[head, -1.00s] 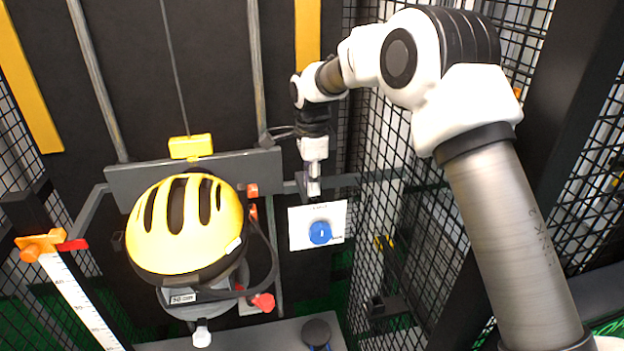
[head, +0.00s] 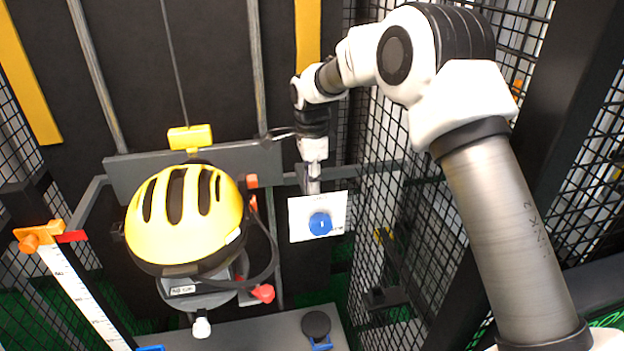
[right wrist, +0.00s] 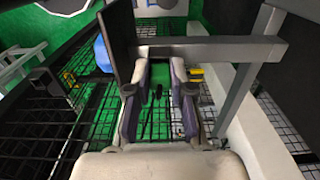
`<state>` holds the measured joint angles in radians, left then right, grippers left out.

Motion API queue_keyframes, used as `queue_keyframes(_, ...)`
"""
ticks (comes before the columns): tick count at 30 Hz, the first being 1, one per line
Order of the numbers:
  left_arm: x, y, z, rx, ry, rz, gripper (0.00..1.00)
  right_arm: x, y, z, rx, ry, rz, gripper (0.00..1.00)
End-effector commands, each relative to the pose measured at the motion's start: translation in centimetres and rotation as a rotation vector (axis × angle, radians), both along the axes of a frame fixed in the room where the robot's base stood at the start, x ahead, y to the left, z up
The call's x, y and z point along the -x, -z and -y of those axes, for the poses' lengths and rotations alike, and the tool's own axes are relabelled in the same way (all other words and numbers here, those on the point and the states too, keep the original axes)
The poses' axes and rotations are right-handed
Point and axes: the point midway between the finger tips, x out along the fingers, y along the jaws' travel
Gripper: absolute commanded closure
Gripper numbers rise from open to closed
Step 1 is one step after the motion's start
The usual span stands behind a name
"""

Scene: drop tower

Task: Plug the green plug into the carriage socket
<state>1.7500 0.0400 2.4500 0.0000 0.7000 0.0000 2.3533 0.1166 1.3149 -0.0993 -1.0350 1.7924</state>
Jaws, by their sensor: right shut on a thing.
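My right gripper (head: 314,186) points down beside a white panel with a blue knob, near the grey cross-bar. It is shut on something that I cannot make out. In the right wrist view its two fingers (right wrist: 160,70) stand apart; bright green shows between them, and I cannot tell plug from green floor. The carriage (head: 140,177) is a grey plate hung from a cable by a yellow block. A yellow helmet (head: 180,232) sits in front of it. I cannot make out the carriage socket. My left gripper is not in view.
The white panel (head: 334,205) with its blue knob (head: 320,224) stands just below my right gripper. Black mesh (head: 385,130) closes off the right side. A white ruler (head: 78,300) with an orange top stands at the left. A dark round pad (head: 316,323) lies at the bottom.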

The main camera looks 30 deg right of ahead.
Motion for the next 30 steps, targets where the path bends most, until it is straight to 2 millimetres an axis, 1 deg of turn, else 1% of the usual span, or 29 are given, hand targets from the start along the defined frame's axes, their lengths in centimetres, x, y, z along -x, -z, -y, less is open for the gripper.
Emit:
queue_keyframes(3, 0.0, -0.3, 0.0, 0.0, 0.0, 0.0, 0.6, 0.0, 0.1, 0.0, 0.0, 0.0, 0.0, 0.98)
queue_keyframes(4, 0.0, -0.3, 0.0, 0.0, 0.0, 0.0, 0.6, 0.0, 0.2, 0.0, 0.0, 0.0, 0.0, 0.75)
queue_keyframes(5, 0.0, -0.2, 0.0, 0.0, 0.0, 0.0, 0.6, 0.0, 0.2, 0.0, 0.0, 0.0, 0.0, 0.64)
queue_keyframes(6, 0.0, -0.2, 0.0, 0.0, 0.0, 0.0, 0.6, 0.0, 0.2, 0.0, 0.0, 0.0, 0.0, 0.5)
queue_keyframes(14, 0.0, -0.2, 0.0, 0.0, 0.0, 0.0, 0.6, 0.0, 0.2, 0.0, 0.0, 0.0, 0.0, 0.49)
queue_keyframes(17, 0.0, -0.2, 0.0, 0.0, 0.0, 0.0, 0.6, 0.0, -0.3, 0.0, 0.0, 0.0, 0.001, 0.49)
queue_keyframes(20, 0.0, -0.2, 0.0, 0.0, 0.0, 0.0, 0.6, -0.1, -1.7, 0.0, 0.0, 0.0, 0.004, 0.49)
queue_keyframes(23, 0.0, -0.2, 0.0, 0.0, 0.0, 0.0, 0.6, -0.1, -4.1, 0.0, 0.0, 0.0, 0.005, 0.49)
queue_keyframes(27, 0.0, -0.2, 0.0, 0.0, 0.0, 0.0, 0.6, -0.1, -7.8, 0.0, 0.0, 0.0, 0.005, 0.49)
queue_keyframes(30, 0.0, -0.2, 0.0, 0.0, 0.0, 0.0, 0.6, -0.1, -9.9, 0.0, 0.001, 0.0, 0.003, 0.49)
